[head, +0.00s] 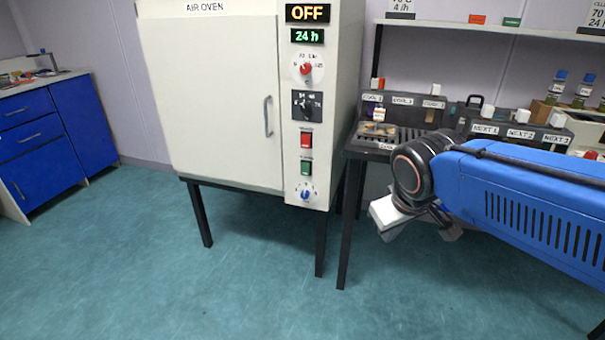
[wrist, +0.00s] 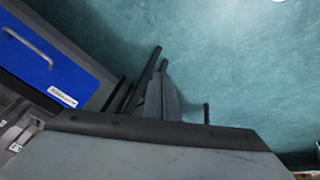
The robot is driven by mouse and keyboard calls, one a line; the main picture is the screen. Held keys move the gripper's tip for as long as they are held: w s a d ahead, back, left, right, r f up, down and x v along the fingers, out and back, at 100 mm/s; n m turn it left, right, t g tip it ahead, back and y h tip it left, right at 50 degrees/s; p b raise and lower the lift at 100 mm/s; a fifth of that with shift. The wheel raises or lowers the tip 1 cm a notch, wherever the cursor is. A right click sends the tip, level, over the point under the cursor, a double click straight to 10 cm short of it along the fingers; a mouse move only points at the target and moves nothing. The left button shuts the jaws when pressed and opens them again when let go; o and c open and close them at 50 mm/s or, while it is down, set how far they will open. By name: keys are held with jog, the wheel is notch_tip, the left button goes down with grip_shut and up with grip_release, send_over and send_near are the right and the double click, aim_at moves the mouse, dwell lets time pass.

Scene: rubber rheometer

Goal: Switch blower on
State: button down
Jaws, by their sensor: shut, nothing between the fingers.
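The air oven (head: 225,100) is a tall cream cabinet on black legs, with its door shut. Its right-hand panel carries a red rocker switch (head: 306,141) and a green rocker switch (head: 305,168) below it. The small labels by the switches are too blurred to read, so I cannot tell which is the blower. The display (head: 308,13) at the top reads OFF. My gripper (head: 392,222) hangs to the right of the oven and lower than the switches, apart from them. It is shut and empty. The wrist view shows floor and blue drawers, no switch.
The panel also has a 24 h display (head: 307,36), a red knob (head: 305,69), a black dial (head: 306,104) and a blue knob (head: 305,194). A dark bench (head: 357,152) with labelled holders stands right of the oven. The floor in front is clear.

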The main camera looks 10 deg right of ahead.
jog(key=w+a+n+t+h, duration=0.1)
jog(key=w+a+n, duration=0.4)
jog(key=w, duration=1)
jog(key=w+a+n+t+h, duration=0.2)
jog(key=w+a+n, duration=0.3)
jog(key=w+a, duration=0.6)
jog(key=w+f, duration=0.1)
jog(key=w, duration=0.4)
jog(key=shift+t, duration=0.3)
jog(key=shift+w, duration=0.15)
send_near(305, 175)
notch_tip(305, 175, down, 4)
jog(key=shift+w+d+f, duration=0.1)
jog(key=shift+w+d, duration=0.35)
jog(key=shift+w, duration=0.45)
jog(key=shift+w+d, duration=0.45)
jog(key=shift+w, duration=0.45)
